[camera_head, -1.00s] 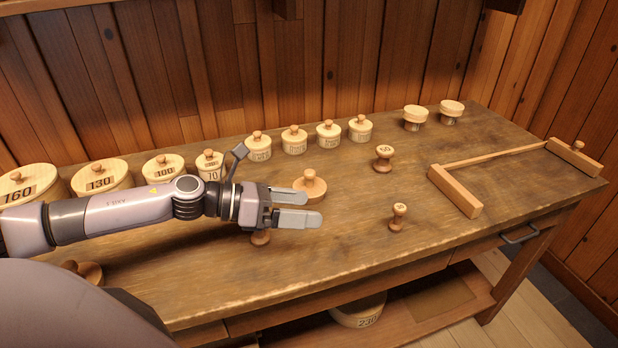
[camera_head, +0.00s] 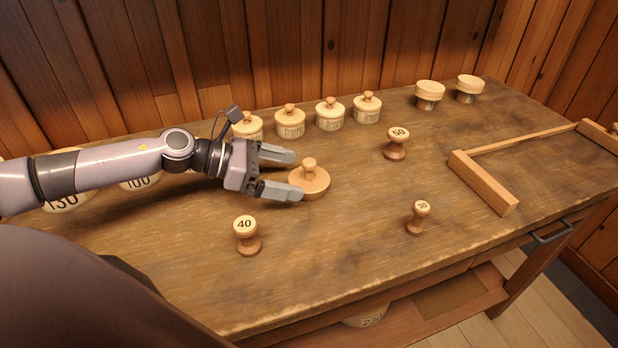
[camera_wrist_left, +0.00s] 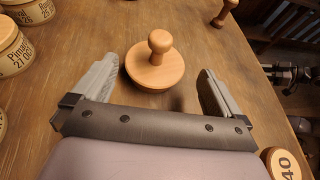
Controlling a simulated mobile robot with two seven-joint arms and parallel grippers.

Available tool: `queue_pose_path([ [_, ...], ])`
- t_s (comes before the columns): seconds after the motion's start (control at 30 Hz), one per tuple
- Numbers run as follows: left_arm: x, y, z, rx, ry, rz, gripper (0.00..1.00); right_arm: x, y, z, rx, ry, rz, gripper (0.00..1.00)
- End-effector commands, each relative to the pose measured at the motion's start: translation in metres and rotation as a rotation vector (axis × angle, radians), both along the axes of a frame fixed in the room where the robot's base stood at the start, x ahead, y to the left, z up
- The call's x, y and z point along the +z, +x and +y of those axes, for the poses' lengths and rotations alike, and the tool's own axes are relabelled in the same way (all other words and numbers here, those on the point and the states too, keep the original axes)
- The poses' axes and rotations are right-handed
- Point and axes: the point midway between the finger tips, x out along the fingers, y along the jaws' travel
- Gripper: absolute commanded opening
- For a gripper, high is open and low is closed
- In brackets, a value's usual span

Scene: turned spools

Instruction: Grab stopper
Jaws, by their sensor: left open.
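The stopper I take to be meant is a round wooden disc with a knob on top (camera_head: 309,181), lying on the workbench (camera_head: 330,240). My left gripper (camera_head: 291,175) is open and points at it from the left. In the left wrist view the stopper (camera_wrist_left: 154,66) sits just ahead of and between the two spread fingers (camera_wrist_left: 155,85). Neither finger appears to touch it. Small turned pieces marked 40 (camera_head: 246,236), 50 (camera_head: 397,144) and 30 (camera_head: 418,217) stand upright on the bench. My right gripper is not in view.
Several lidded wooden pots (camera_head: 330,114) stand in a row at the back. Two pale-topped pieces (camera_head: 430,94) stand back right. A wooden frame (camera_head: 484,182) lies on the right. The front middle of the bench is mostly clear.

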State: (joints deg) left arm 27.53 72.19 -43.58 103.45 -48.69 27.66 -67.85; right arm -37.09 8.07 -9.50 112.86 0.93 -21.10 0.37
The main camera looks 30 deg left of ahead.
Motion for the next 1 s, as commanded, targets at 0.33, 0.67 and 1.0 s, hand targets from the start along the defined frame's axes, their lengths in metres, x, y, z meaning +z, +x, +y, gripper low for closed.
queue_pose_path([
  [0.33, -0.013, 0.024, -0.024, 0.0, -0.003, -0.001, 1.0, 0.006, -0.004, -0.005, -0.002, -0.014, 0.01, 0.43],
  [0.67, -0.022, 0.034, -0.036, 0.002, 0.0, 0.0, 1.0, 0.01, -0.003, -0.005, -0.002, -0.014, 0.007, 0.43],
  [1.0, -0.022, 0.034, -0.036, 0.002, -0.001, 0.0, 0.53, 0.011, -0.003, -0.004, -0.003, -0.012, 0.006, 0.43],
])
